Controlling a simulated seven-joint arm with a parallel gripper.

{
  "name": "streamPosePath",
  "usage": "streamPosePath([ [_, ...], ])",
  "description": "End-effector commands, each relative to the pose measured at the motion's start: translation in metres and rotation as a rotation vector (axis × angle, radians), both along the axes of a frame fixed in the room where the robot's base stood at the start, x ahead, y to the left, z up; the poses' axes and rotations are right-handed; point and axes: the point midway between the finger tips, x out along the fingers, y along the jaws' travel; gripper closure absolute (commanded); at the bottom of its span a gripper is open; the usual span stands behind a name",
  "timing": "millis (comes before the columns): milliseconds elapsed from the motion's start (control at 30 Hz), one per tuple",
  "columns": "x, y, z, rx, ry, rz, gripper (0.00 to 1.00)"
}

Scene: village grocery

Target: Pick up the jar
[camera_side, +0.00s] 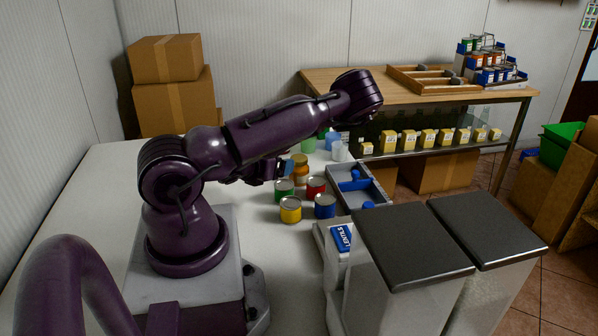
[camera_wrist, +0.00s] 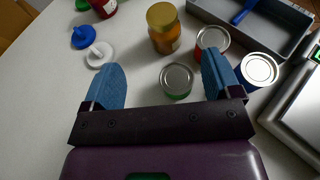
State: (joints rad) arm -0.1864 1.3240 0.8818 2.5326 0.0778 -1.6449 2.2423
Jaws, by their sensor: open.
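The jar (camera_side: 300,170) is amber with a gold lid and stands upright on the white table. In the wrist view the jar (camera_wrist: 164,29) is ahead of my gripper (camera_wrist: 160,78), apart from it, roughly in line with the gap between the fingers. My gripper has two blue fingers spread wide with nothing held between them. In the side view my gripper (camera_side: 266,172) hangs below my arm to the left of the jar and is partly hidden. A green can (camera_wrist: 177,82) stands between the jar and my gripper in the wrist view.
Red (camera_side: 316,187), yellow (camera_side: 290,210) and blue (camera_side: 325,206) cans stand near the jar. A grey tray (camera_side: 378,187) lies to their right. A blue lentils box (camera_side: 341,238) is near the dark-lidded bins (camera_side: 412,240).

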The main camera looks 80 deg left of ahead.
Motion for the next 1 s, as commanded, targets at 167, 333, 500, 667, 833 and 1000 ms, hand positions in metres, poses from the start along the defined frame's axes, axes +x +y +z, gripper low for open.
streamPosePath([
  [167,0.017,0.018,-0.010,0.010,0.006,-0.005,0.16],
  [333,0.036,0.039,-0.022,0.007,0.006,-0.003,0.16],
  [500,0.047,0.050,-0.029,0.006,0.008,-0.002,0.16],
  [667,0.056,0.059,-0.033,0.006,0.005,-0.001,0.16],
  [833,0.073,0.076,-0.043,0.006,0.006,0.000,0.16],
  [1000,0.082,0.085,-0.049,0.005,0.008,-0.001,0.16],
])
